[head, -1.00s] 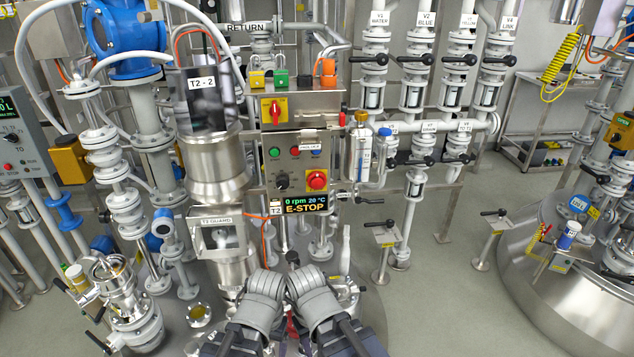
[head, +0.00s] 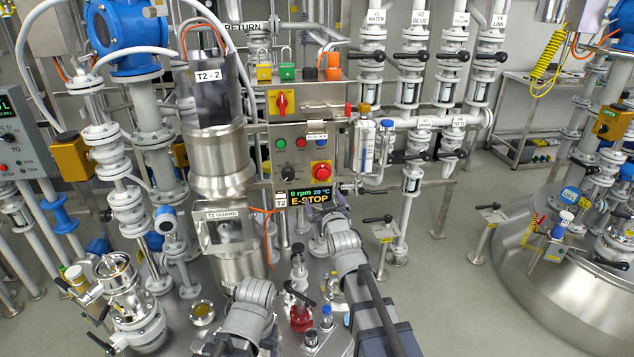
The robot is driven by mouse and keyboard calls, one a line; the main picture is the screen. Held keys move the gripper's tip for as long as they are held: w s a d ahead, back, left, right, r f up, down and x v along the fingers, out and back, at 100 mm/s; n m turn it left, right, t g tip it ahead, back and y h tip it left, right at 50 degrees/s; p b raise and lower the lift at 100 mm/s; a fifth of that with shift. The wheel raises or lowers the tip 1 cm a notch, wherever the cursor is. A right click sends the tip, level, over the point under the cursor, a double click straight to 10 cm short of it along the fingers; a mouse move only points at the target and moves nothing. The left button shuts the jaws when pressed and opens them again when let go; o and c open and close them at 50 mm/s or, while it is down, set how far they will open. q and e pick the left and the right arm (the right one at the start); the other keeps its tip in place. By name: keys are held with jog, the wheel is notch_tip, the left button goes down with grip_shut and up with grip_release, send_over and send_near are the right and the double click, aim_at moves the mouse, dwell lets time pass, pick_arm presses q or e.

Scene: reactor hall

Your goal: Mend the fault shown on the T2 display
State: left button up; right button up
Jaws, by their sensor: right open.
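The T2 display (head: 309,197) reads 0 rpm, 20 °C and E-STOP in orange letters. It sits at the foot of the T2 control panel (head: 272,182). On the panel above it are a red mushroom button (head: 321,170), a green button (head: 279,144), a red button (head: 301,143) and a black knob (head: 288,173). A red rotary switch (head: 281,102) on yellow is on the box above. My right gripper (head: 322,207) is open and empty, just below the display in the picture. My left wrist shows low in the picture; its gripper fingers are hidden.
The T2 guard (head: 224,230) is left of the display. A red-based valve (head: 300,315) stands between my arms. Valve pipes (head: 410,90) rise on the right. Open floor (head: 440,290) lies right of my right arm.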

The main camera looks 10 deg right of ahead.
aim_at(323, 175)
jog(key=shift+t, duration=0.9)
jog(key=shift+w+d+r, duration=0.25)
jog(key=shift+w+r, duration=0.25)
jog(key=shift+w, duration=0.95)
jog(key=shift+w+d+r, duration=0.25)
jog(key=shift+w+r, duration=0.3)
jog(key=shift+w, duration=0.95)
jog(key=shift+w+d+r, duration=0.25)
jog(key=shift+w+r, duration=0.25)
jog(key=shift+w, duration=0.95)
jog(key=c, duration=1.4)
